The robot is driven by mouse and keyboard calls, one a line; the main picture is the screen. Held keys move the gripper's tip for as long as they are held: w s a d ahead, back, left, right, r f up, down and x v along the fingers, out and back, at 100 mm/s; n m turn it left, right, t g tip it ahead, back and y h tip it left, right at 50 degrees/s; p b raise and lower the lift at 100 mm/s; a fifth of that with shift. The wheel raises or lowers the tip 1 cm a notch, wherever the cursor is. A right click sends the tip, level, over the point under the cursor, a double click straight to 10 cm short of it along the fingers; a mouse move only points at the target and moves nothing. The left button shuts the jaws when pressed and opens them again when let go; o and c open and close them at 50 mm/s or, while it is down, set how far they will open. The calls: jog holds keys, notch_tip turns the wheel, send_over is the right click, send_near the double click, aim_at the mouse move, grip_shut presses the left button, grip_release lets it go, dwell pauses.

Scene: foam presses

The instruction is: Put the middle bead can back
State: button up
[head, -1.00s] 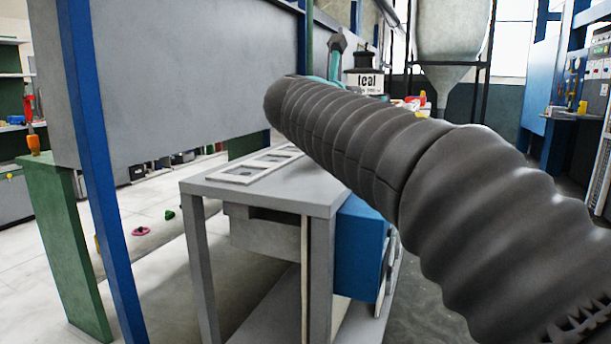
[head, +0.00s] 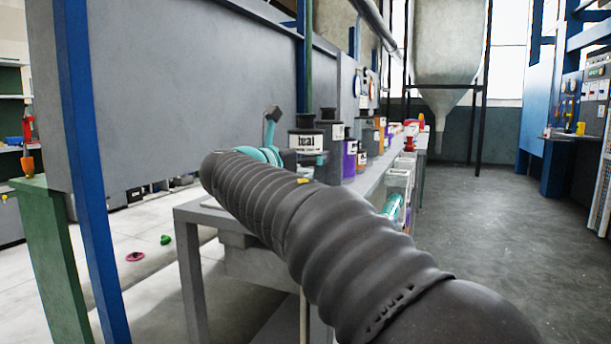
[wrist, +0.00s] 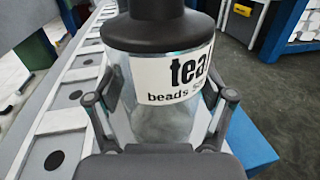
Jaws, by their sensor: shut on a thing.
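The can labelled "teal beads" (wrist: 170,75) has a black lid and a clear body. In the wrist view it stands upright between the two dark fingers of my gripper (wrist: 160,115), which is shut on it. In the head view the teal can (head: 306,145) shows beyond the end of my arm, over the grey bench (head: 186,213). My arm hides most of my gripper there. I cannot tell whether the can's base touches anything.
A row of light frames with dark round spots (wrist: 58,160) runs along the left in the wrist view. Several other black-lidded cans, one with purple contents (head: 349,158), stand behind the teal can. A blue upright (head: 88,170) stands at left. Floor at right is clear.

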aim_at(305, 174)
jog(key=shift+f+b, duration=0.45)
jog(key=shift+f, duration=1.45)
jog(key=shift+f, duration=0.1)
jog(key=o, duration=1.5)
jog(key=shift+c, duration=0.2)
jog(key=v, duration=1.2)
